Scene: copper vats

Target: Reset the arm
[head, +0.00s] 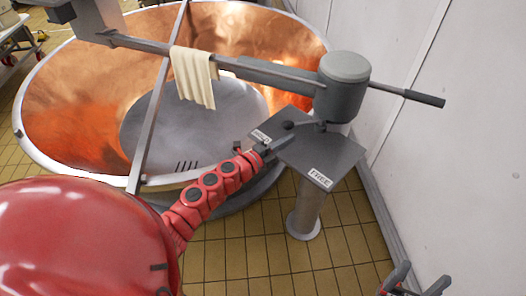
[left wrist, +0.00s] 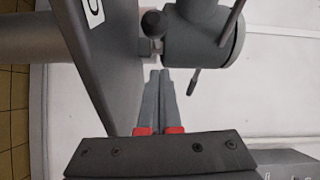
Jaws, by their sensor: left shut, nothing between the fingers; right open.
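My left arm reaches in from the lower left in the head view. Its gripper (head: 284,141) is shut and empty, at the grey plate (head: 335,155) below the post's round head (head: 343,85). A short lever with a black knob (head: 288,125) sticks out left from the post, just above my fingertips. In the left wrist view, the shut fingers (left wrist: 163,76) point at the grey post, near the black knob (left wrist: 154,20); contact cannot be told. The plate carries a label FREE (head: 320,178) and another label (head: 261,136) near the knob. My right gripper (head: 408,281) is open at the bottom right.
A large copper vat (head: 75,90) fills the left and back. A grey swing arm (head: 265,74) with a pale cloth (head: 194,77) over it spans the vat and ends in a black handle (head: 425,97). A white wall (head: 460,150) bounds the right. Tiled floor is free in front.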

